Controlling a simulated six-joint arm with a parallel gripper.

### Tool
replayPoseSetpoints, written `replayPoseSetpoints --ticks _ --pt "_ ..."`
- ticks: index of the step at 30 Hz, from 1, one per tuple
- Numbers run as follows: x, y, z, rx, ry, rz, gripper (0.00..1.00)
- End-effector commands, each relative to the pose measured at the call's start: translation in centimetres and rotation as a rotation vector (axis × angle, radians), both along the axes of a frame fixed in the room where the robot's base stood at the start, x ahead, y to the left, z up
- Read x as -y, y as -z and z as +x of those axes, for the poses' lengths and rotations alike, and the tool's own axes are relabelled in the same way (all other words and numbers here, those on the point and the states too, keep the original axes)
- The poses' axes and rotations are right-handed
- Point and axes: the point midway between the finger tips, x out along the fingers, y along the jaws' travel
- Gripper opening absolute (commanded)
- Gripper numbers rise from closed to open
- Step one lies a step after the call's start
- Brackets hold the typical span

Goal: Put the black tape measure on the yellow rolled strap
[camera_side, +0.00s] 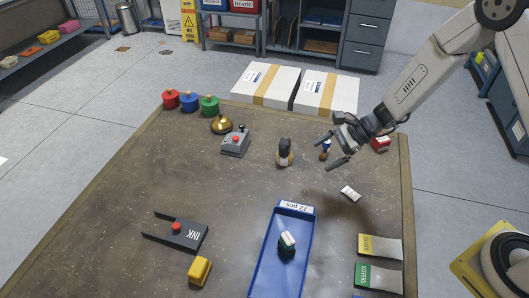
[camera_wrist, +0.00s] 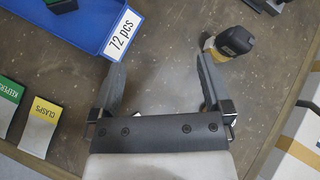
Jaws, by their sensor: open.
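The black tape measure (camera_side: 285,146) stands on the table's middle, on top of a yellowish round piece that looks like the yellow rolled strap (camera_side: 285,161). In the wrist view the tape measure (camera_wrist: 236,40) is at the upper right, with the strap (camera_wrist: 212,50) partly hidden beneath it. The two appear to touch. My gripper (camera_side: 330,152) is open above the table, to the right of the pair and apart from it. In the wrist view its fingers (camera_wrist: 158,72) are spread with nothing held between them.
A blue tray (camera_side: 268,262) labelled 72 pcs holds a dark green and white item (camera_side: 287,244). Yellow and green cards (camera_side: 380,246) lie at the right. A grey button box (camera_side: 235,143), brass bell (camera_side: 222,124) and white cartons (camera_side: 265,84) stand behind. The table's centre left is clear.

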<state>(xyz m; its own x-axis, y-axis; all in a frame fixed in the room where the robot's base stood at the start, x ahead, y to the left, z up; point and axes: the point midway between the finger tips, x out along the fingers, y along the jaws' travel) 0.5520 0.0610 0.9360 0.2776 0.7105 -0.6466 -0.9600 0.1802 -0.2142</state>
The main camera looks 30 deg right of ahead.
Motion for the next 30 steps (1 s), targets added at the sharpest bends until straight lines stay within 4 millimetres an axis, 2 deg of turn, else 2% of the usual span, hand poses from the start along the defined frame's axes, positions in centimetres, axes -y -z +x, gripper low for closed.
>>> replayPoseSetpoints --ticks 7,15,24,30 --pt "0.2 -2.7 -5.6 0.086 -0.353 -0.262 1.00" --pt "2.1 -5.1 -10.5 0.222 -0.730 -0.543 1.00" --pt "4.7 -7.8 -14.3 0.421 -1.141 -0.845 1.00" --pt "5.7 -9.2 -15.6 0.540 -1.352 -0.992 1.00"
